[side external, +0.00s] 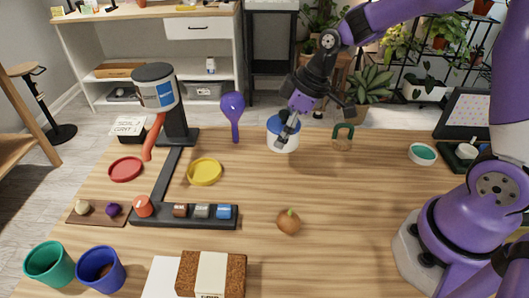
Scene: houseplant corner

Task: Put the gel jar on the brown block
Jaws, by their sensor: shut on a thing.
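A white jar with a blue top (283,135), which looks like the gel jar, stands upright at the back middle of the table. My gripper (287,132) reaches down to it from above and is shut on it; the fingers cover part of the jar. Whether its base touches the table is hard to tell. A large brown block (232,274) with a pale band lies at the front edge, partly over a white sheet.
A purple spoon-like thing (233,112) stands left of the jar; a green arch (343,136) is to its right. An orange-brown bulb (288,221) lies mid-table. A yellow dish (204,171) and black stand (176,128) are at left. The right-centre table is clear.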

